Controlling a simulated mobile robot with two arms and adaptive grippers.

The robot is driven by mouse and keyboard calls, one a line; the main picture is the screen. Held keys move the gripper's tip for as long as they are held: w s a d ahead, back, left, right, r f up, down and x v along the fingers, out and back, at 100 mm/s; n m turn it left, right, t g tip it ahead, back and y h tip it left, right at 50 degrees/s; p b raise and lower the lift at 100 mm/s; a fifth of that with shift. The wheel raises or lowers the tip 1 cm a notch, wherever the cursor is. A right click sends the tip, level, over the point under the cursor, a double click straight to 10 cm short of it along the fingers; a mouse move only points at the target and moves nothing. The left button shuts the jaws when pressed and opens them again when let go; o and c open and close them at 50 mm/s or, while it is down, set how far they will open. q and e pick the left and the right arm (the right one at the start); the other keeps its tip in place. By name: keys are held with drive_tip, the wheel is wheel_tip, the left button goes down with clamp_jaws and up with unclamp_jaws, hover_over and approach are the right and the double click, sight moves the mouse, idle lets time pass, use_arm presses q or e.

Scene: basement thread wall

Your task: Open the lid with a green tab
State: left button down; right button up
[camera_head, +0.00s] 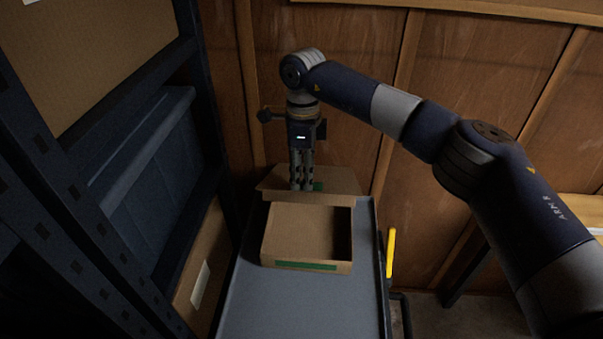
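A cardboard box (306,232) stands on the grey cart top, open at the top, with its empty-looking inside facing up. A green strip (306,265) runs along its near wall. The lid (340,182) is swung back behind the far rim. My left gripper is out of view.
The cart's grey tray (280,305) is clear in front of the box and has raised edges. A dark metal shelf (75,215) with a blue bin (150,190) stands close on the left. A yellow handle (391,253) is at the cart's right. A wooden wall is behind.

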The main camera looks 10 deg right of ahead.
drive_tip(key=shift+w+f, duration=0.15)
idle(0.3)
wheel_tip(320, 180, up, 12)
drive_tip(key=shift+w, duration=0.2)
idle(0.5)
